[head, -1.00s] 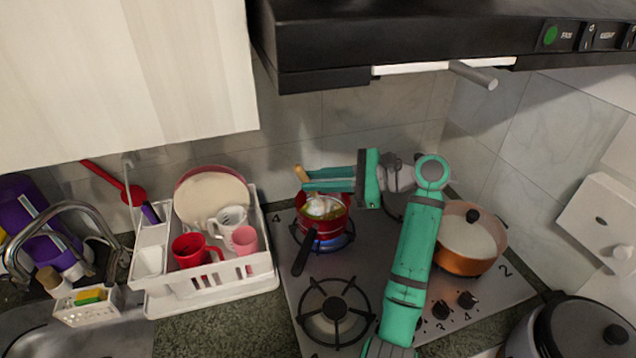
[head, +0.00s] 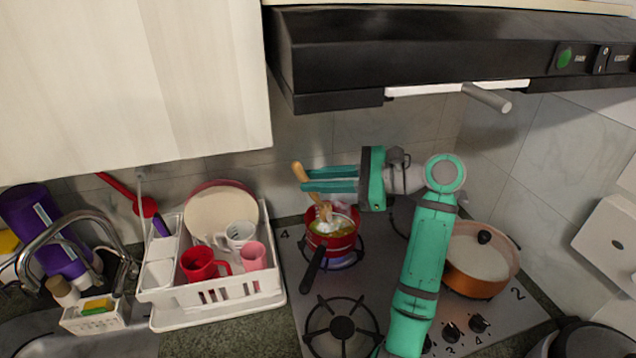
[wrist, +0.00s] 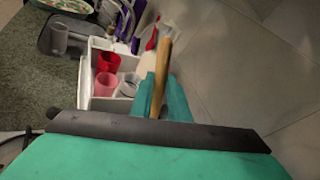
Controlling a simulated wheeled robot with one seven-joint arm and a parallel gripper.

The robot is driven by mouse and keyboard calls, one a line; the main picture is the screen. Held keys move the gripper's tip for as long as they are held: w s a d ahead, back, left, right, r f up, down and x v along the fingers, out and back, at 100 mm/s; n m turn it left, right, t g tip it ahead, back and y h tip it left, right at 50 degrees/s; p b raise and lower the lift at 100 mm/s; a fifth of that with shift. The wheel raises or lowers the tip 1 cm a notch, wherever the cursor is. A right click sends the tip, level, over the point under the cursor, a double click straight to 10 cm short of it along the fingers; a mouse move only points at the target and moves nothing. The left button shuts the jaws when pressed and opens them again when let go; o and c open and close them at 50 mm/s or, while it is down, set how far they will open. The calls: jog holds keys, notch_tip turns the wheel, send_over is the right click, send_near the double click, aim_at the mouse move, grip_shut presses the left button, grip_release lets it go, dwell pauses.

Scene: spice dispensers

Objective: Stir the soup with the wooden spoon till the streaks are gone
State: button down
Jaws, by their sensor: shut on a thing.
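My gripper (head: 304,180) is shut on the wooden spoon (head: 298,171), above the red pot. The spoon's handle top sticks up past the fingers, and its lower end (head: 325,210) shows just over the soup. The red pot (head: 340,244) stands on the back left burner with its dark handle (head: 314,270) toward the front. The soup (head: 343,225) looks yellow-green with a whitish patch near the spoon's end. I cannot tell whether the spoon touches the soup. In the wrist view the spoon's handle (wrist: 161,75) stands between the teal fingers (wrist: 172,100).
A copper pan (head: 478,282) with a lid stands at the right of the stove. A white dish rack (head: 240,291) with red, pink and white mugs is at the left. The range hood (head: 400,55) hangs above. The front left burner (head: 342,328) is empty.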

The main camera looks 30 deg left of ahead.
jog(key=shift+r, duration=0.15)
jog(key=shift+r, duration=2.4)
jog(key=shift+a, duration=0.1)
